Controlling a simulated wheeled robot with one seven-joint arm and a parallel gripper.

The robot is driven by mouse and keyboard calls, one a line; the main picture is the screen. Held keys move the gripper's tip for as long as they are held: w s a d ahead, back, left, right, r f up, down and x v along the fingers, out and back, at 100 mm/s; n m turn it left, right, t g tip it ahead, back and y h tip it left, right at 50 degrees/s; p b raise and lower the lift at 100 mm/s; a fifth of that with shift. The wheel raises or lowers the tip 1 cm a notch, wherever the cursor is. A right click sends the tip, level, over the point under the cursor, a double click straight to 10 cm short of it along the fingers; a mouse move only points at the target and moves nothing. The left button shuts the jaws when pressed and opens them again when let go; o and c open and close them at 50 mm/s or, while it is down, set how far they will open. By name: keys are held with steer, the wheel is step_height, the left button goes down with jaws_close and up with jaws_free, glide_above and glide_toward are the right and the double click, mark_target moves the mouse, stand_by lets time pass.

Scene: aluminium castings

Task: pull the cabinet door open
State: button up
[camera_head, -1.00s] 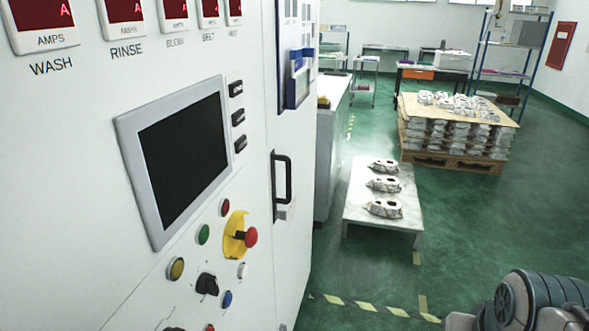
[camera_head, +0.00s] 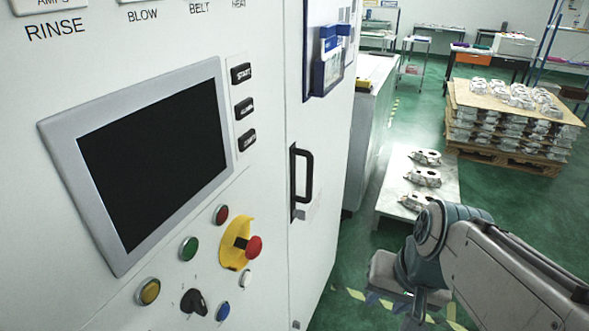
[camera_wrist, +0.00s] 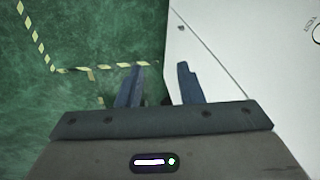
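The white cabinet door (camera_head: 325,130) stands in the middle of the head view and looks closed. Its black upright handle (camera_head: 309,176) is near the door's left edge. My gripper (camera_head: 384,302) is low and to the right of the handle, well apart from it. In the wrist view, its two dark fingers (camera_wrist: 160,70) are spread with nothing between them. A white panel (camera_wrist: 235,65), seemingly part of the cabinet, fills the right of that view beyond the fingers. The handle is not seen there.
A control panel with a dark screen (camera_head: 155,160), buttons and a red stop knob (camera_head: 254,246) is left of the door. A blue holder (camera_head: 328,62) hangs on the door. A low table (camera_head: 392,190) with castings and a loaded pallet (camera_head: 500,158) stand to the right. Green floor is open there.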

steer(key=w+a+r+m+y+b, duration=0.1)
steer(key=w+a+m+y, duration=0.7)
steer(key=m, duration=0.4)
steer(key=w+d+r+m+t+y+b, duration=0.1)
steer(key=w+d+r+m+t+y, duration=0.2)
steer(key=w+m, duration=0.2)
steer(key=w+d+r+m+t+y, duration=0.3)
steer(key=w+m+t, duration=0.1)
steer(key=w+m, duration=0.15)
steer(key=p, duration=0.3)
glide_above(308, 196)
steer(key=shift+w+n, duration=0.45)
steer(key=shift+f, duration=0.1)
jaws_close()
